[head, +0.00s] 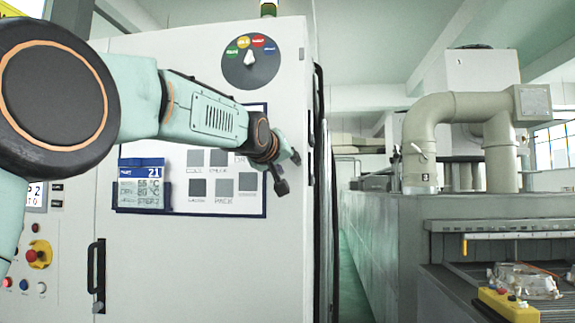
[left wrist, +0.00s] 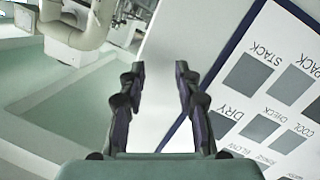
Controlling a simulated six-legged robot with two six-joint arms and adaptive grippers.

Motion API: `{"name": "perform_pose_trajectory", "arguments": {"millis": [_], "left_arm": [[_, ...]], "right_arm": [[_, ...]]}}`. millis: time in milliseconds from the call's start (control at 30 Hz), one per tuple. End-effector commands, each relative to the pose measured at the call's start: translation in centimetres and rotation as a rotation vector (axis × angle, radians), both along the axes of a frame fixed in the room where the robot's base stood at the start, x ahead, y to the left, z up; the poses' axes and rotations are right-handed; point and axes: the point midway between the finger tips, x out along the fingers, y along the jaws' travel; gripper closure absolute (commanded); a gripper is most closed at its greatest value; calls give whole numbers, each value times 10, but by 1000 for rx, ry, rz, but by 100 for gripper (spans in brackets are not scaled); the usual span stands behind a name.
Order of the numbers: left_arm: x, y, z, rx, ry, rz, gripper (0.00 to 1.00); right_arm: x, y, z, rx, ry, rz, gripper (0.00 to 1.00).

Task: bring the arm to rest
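My left arm comes in from the left of the head view and reaches across the front of a white cabinet (head: 200,60). My left gripper (head: 290,172) is near the cabinet's right edge, in front of the right side of a board (head: 180,203). In the left wrist view, my left gripper (left wrist: 160,70) has its two fingers apart with nothing between them. The board (left wrist: 235,112) shows upside down at the right there, beside the fingers. My right gripper is in neither view.
The cabinet has a coloured dial (head: 250,62), a black handle (head: 97,275) and a red emergency button (head: 38,255). At the right stand a grey machine with a thick pipe (head: 430,125), a casting (head: 525,280) and a yellow control box (head: 508,304). A green-floored aisle (head: 350,285) lies between.

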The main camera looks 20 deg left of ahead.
Motion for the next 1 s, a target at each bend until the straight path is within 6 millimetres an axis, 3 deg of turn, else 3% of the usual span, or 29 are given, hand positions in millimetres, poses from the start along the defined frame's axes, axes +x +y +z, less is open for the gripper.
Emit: {"name": "perform_pose_trajectory", "arguments": {"millis": [267,367,467,567,667,867,1000], "left_arm": [[-1,-2,1,14,-2,-4,67],[1,-4,10,60,-48,-15,67],[3,-9,-10,115,-64,-36,67],[6,-15,-51,161,-47,-56,67],[9,-21,-105,196,-3,-75,67],[1,-30,-231,247,125,-114,67],[-18,-35,-320,273,227,-141,67]], "right_arm": [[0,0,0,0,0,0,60],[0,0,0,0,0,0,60],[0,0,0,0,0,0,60],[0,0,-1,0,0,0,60],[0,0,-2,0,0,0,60],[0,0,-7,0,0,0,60],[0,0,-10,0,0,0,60]]}}
